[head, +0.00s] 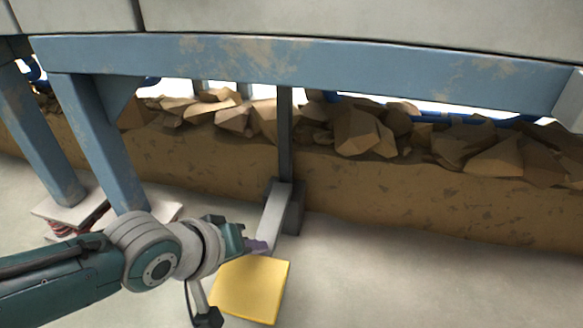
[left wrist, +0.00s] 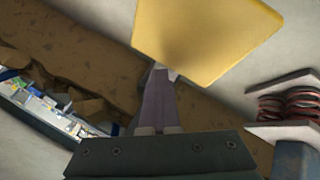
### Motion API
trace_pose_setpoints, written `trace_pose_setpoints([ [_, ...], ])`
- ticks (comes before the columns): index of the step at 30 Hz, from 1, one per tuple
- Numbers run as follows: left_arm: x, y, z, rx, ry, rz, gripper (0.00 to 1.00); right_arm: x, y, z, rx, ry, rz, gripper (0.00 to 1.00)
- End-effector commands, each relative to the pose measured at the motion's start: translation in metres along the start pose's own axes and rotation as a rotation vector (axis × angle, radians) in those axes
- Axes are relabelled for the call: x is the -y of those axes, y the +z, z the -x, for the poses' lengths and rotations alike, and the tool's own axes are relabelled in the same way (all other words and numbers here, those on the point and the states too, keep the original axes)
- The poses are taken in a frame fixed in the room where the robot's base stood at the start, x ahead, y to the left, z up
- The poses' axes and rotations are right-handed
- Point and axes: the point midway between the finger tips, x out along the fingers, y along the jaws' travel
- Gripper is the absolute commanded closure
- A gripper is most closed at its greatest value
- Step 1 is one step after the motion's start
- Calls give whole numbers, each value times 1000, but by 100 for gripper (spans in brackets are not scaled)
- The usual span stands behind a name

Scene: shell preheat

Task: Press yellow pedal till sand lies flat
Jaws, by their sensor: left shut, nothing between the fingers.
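The yellow pedal (head: 250,291) is a square plate at the bottom centre of the head view, at the near end of a grey lever (head: 272,222). It also fills the top of the left wrist view (left wrist: 205,38).
A blue steel frame (head: 300,62) spans above the sand, with blue legs (head: 105,150) at left. Its feet stand on pale plates with red springs, clearest in the left wrist view (left wrist: 290,103). Pale floor (head: 420,280) right of the pedal is clear.

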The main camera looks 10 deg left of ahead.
Motion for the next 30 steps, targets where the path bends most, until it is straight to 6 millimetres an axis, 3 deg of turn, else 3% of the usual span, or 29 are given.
trace_pose_setpoints([
  [30, 7, 6, -5, 4, -8, 0, 100, 1, 0, 0, -1, -4, -5, 100],
])
